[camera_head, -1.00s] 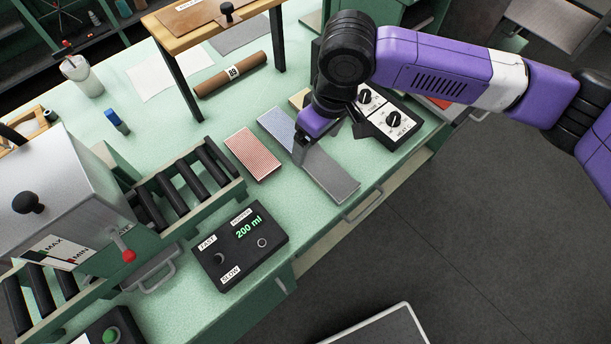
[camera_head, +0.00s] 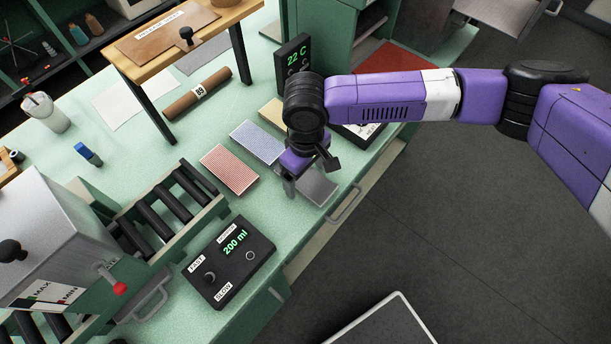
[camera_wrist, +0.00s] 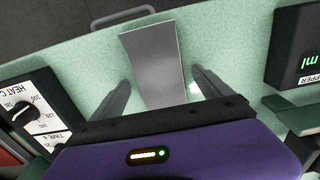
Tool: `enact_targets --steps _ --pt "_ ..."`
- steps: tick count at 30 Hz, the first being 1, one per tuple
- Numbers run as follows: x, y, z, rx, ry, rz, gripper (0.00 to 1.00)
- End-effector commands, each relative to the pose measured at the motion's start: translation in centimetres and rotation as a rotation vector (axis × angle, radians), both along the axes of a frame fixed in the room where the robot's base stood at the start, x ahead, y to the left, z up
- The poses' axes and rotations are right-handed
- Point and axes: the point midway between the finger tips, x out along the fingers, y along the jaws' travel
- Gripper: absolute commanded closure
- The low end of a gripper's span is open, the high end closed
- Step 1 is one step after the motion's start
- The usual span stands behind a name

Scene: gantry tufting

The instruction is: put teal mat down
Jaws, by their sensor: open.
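I cannot make out a mat that is clearly teal. A flat grey plate or mat (camera_head: 320,187) lies on the pale green worktop near its front edge. In the wrist view the grey piece (camera_wrist: 155,60) shows between and beyond my fingers. My gripper (camera_head: 291,188) is open above its left end; the fingers (camera_wrist: 160,82) stand apart on either side of it, and I see no grip on it. Left of it lie a blue-patterned mat (camera_head: 257,142) and a red-patterned mat (camera_head: 230,169). The gripper body hides part of the grey piece.
A black control box (camera_head: 231,262) reading 200 ml stands in front of the mats, with a roller conveyor (camera_head: 160,218) to its left. A brown roll (camera_head: 197,95) and a wooden stand (camera_head: 175,40) are behind. A drawer handle (camera_head: 345,206) juts from the front edge.

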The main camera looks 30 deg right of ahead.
Motion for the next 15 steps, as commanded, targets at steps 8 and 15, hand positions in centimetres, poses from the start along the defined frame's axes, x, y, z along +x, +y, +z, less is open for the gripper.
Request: enact_targets --steps 8,15 --pt "-0.01 0.03 -0.08 0.000 0.000 0.001 0.25" --pt "-0.01 0.04 -0.06 0.000 0.000 0.001 0.72"
